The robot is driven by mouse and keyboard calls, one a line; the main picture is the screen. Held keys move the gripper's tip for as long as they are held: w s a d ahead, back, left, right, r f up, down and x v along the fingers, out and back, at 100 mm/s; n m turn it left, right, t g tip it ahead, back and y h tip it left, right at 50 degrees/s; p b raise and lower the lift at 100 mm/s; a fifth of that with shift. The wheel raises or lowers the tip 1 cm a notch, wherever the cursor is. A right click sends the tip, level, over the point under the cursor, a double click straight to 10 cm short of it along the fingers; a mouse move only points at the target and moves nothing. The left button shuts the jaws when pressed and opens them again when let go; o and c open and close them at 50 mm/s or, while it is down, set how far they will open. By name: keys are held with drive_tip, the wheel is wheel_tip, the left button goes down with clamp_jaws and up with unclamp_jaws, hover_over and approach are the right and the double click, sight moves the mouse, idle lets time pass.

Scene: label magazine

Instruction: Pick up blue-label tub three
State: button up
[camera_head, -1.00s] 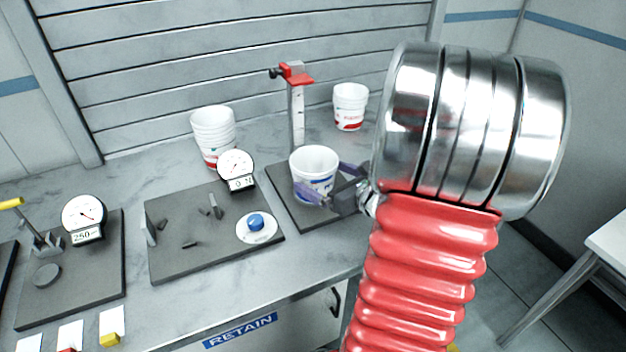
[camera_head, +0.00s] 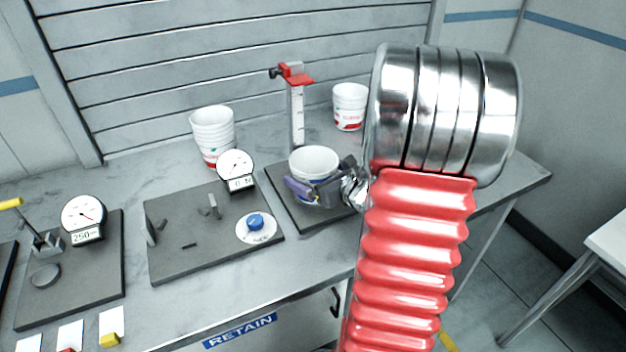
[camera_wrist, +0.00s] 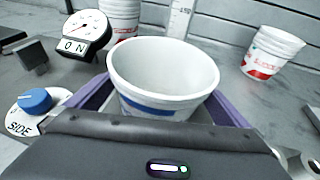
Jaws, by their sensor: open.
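A white tub with a blue label (camera_wrist: 160,85), open at the top, stands upright on a dark plate in front of the height gauge. In the head view the tub (camera_head: 314,160) is partly hidden by my gripper (camera_head: 312,190). My gripper is open, with its purple fingers on both sides of the tub. In the wrist view the fingers (camera_wrist: 165,105) flank the tub left and right, and the gripper body hides its lower part. I cannot tell whether the fingers touch it. No number is legible on the label.
A stack of white tubs (camera_head: 213,135) with red print stands behind left. Another red-printed tub (camera_head: 349,107) stands behind right. A red-topped height gauge (camera_head: 297,110) rises close behind the tub. A dial gauge (camera_head: 236,170) and a blue knob (camera_head: 255,222) are to its left.

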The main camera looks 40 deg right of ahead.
drive_tip(key=shift+c, duration=0.6)
drive_tip(key=c, duration=0.6)
drive_tip(key=shift+r, duration=0.1)
drive_tip(key=shift+c, duration=0.2)
wheel_tip(320, 180, up, 10)
idle(0.6)
